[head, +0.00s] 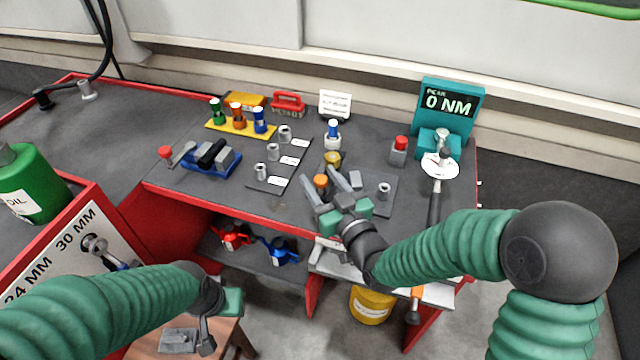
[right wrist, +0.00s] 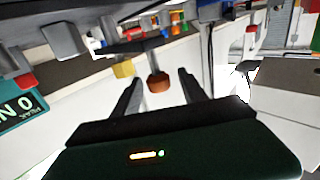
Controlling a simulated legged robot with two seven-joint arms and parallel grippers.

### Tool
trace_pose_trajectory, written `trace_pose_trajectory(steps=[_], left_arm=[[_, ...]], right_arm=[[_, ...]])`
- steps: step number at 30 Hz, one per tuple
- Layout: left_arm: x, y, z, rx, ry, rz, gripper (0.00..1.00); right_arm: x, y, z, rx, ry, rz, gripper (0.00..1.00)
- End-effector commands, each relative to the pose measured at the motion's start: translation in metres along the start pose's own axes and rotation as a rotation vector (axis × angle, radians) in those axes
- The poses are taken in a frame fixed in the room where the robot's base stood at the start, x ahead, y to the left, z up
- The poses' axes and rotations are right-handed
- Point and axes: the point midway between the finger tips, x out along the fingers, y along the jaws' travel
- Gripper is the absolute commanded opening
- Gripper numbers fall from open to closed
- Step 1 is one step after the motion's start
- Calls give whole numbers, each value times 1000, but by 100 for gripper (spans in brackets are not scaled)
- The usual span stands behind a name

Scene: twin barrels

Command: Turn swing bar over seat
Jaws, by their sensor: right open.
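A grey plate (head: 372,207) lies on the right part of the bench with a short grey cylinder (head: 384,191), possibly the seat. An orange knob (head: 320,181) and a yellow part (head: 332,158) stand at its left. In the right wrist view the orange knob (right wrist: 159,83) sits by a dark bar (right wrist: 128,48), likely the swing bar, with the yellow part (right wrist: 123,69) beside it. My right gripper (head: 331,187) is open, its fingers on either side of the knob without visible contact; it hides part of the plate. My left gripper (head: 212,325) is low at the front; its jaws are unclear.
A teal torque display (head: 447,108) reading 0 NM and a red-capped grey block (head: 398,150) stand to the right. A blue-capped bottle (head: 333,134) is behind the knob. Grey sockets (head: 273,152) and a blue vise-like tool (head: 212,157) are to the left. The bench has a red front edge.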

Motion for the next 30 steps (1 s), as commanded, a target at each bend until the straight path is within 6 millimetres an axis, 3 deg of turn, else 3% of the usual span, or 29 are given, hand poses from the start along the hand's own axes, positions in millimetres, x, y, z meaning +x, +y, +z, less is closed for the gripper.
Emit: trace_pose_trajectory(steps=[9, 20, 30], left_arm=[[0, 0, 0, 0, -1, 0, 36], [1, 0, 0, 0, -1, 0, 36], [1, 0, 0, 0, -1, 0, 36]], right_arm=[[5, 0, 0, 0, -1, 0, 49], [5, 0, 0, -1, -1, 0, 2], [5, 0, 0, -1, 0, 0, 0]])
